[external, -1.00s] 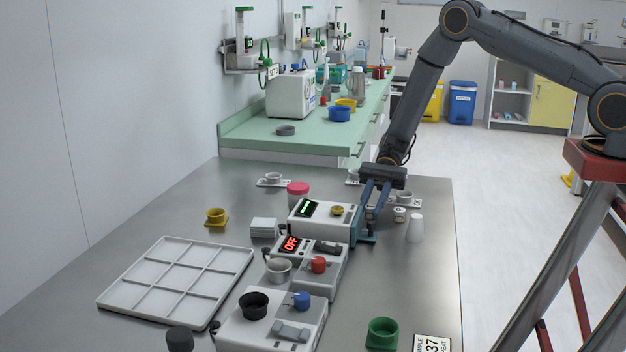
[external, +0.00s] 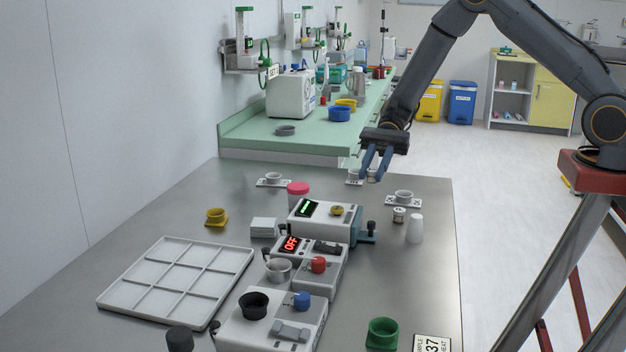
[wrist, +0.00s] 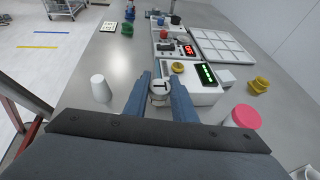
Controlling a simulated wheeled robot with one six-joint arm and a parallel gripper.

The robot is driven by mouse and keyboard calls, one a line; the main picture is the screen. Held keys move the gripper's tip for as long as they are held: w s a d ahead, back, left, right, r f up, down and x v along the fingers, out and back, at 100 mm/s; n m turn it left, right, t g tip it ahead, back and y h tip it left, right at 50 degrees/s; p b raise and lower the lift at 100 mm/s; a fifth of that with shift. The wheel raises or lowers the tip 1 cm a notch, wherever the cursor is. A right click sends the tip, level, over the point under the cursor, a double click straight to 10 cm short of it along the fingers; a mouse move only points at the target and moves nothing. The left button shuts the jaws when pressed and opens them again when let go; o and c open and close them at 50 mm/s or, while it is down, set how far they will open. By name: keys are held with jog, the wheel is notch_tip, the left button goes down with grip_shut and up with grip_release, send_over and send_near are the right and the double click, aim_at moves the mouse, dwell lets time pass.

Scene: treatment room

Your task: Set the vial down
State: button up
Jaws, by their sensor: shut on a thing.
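The vial (wrist: 160,88), small with a pale lid bearing a dark mark, sits between my gripper's fingers in the wrist view. My gripper (external: 374,176) is shut on it and holds it above the far right part of the steel table. In the external view only a small pale bit of the vial (external: 372,178) shows between the fingertips. A similar small jar (external: 399,214) stands on the table beside a white cup (external: 415,229). Grey ring holders on white plates stand at the right (external: 404,197) and left (external: 273,179); another (external: 353,177) is partly hidden behind my fingers.
The right table edge is close.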

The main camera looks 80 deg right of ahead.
notch_tip(320, 180, up, 6)
jog(key=shift+f, duration=0.25)
jog(key=w+f+m+t+b, duration=0.1)
jog(key=w+b, duration=0.1)
jog(key=w, duration=0.4)
jog(key=w+f+m+t+h+b, duration=0.1)
jog(key=w+f+b, duration=0.1)
jog(key=w, duration=0.4)
jog(key=w+f+m+t+b, duration=0.1)
jog(key=w+t+b, duration=0.1)
jog(key=w, duration=0.4)
jog(key=shift+w+a+f+m+b, duration=0.15)
jog(key=shift+w+a+m+b, duration=0.05)
jog(key=shift+m+b, duration=0.2)
jog(key=w+m+t+h+b, duration=0.2)
jog(key=w+b, duration=0.1)
jog(key=w, duration=0.5)
notch_tip(320, 180, up, 4)
jog(key=m+t+h+b, duration=0.2)
jog(key=m+t+b, duration=0.1)
jog(key=b, duration=0.1)
send_over(232, 207)
jog(key=shift+h, duration=0.3)
notch_tip(232, 207, down, 11)
jog(key=shift+d+p, duration=0.1)
jog(key=shift+p, duration=0.35)
jog(key=shift+f, duration=2.05)
jog(key=shift+f, duration=0.15)
